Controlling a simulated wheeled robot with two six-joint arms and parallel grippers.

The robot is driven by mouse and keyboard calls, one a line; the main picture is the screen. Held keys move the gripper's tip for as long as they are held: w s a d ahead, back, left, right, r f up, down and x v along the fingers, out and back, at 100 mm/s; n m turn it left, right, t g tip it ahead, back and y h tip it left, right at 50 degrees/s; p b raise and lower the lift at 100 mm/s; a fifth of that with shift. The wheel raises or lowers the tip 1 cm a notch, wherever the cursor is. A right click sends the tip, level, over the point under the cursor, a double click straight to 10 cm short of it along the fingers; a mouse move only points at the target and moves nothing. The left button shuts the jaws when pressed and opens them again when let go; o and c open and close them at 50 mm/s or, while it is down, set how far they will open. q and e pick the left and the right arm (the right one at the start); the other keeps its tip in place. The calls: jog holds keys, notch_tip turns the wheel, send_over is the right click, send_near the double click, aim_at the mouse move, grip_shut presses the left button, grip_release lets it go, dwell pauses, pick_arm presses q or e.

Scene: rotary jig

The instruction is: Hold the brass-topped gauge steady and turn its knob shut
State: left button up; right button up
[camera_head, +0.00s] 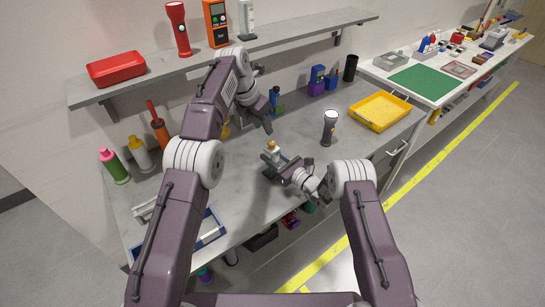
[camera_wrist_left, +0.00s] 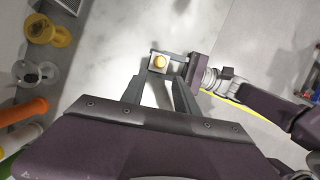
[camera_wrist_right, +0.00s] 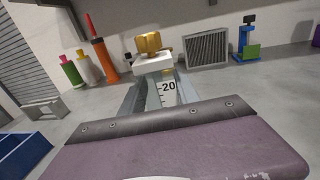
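The gauge (camera_head: 271,155) stands upright on the grey bench, with a pale body and a brass knob (camera_wrist_right: 148,43) on a white cap (camera_wrist_right: 152,65). Its scale with the mark 20 faces my right wrist camera. My right gripper (camera_head: 278,168) is low at the gauge, its fingers on both sides of the body and seemingly closed against it. My left gripper (camera_head: 267,126) is above and behind the gauge. In the left wrist view its fingers (camera_wrist_left: 160,80) are apart and empty, with the brass knob (camera_wrist_left: 160,62) just beyond their tips.
A black flashlight (camera_head: 329,128) stands right of the gauge, and a yellow tray (camera_head: 381,110) is farther right. Bottles and an orange tool (camera_head: 158,125) stand at the back left. A shelf (camera_head: 290,36) hangs above the bench. A blue bin (camera_wrist_right: 20,155) lies at the left.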

grip_shut()
pick_arm(q)
jog(key=shift+o, duration=1.1)
jog(key=shift+f, duration=0.15)
notch_tip(320, 180, down, 4)
jog(key=s+m+g+h, duration=0.2)
jog(key=m+t+h, duration=0.2)
jog(key=t+h, duration=0.5)
jog(key=h, duration=0.4)
send_near(272, 144)
jog(key=w+f, duration=0.1)
jog(key=x, duration=1.3)
jog(key=shift+r, duration=0.2)
jog(key=shift+h, duration=0.3)
grip_shut()
